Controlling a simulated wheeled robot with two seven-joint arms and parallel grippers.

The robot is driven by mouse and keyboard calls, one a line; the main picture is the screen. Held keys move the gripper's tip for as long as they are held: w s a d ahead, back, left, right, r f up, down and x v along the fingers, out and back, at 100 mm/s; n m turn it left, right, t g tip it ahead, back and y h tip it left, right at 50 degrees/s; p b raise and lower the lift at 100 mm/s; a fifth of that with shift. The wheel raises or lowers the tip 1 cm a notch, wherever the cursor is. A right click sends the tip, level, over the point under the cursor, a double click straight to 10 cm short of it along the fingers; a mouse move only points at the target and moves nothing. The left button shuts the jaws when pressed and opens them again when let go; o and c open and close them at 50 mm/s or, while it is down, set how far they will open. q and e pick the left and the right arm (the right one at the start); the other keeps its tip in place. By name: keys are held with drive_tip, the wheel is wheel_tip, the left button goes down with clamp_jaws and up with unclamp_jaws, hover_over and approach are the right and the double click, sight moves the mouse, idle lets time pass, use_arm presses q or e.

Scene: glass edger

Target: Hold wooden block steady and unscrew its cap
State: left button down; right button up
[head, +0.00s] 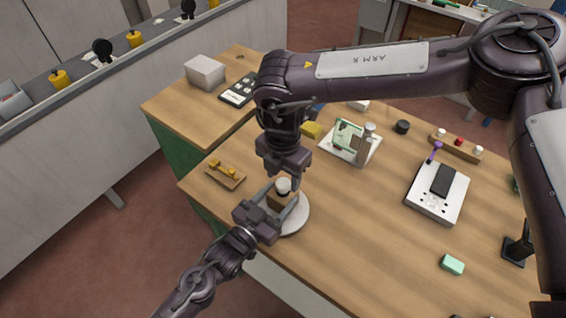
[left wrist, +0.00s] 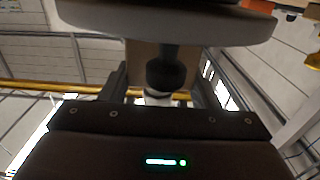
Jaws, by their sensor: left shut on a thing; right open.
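The wooden block (head: 277,201) stands upright on a round white disc (head: 299,216) near the table's front left edge. A white cap (head: 283,185) with a dark band below it sits on top. My left gripper (head: 278,208) is shut on the block from the front left. My right gripper (head: 283,182) points down from above, open, its fingers apart on either side of the cap; I cannot tell whether they touch it. The left wrist view shows the block (left wrist: 142,62) close up, the disc (left wrist: 90,18) above it in the picture and a dark knob in front.
A white stand with a glass pane (head: 347,135), a white device (head: 437,192) and a green block (head: 452,265) are to the right. My right arm spans over the table's back. The middle front is clear.

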drive_tip(key=shift+f, duration=1.45)
drive_tip(key=shift+c, duration=0.3)
drive_tip(key=c, duration=0.9)
drive_tip(key=n, duration=1.3)
drive_tip(key=shift+r, duration=0.15)
drive_tip(key=shift+r, duration=1)
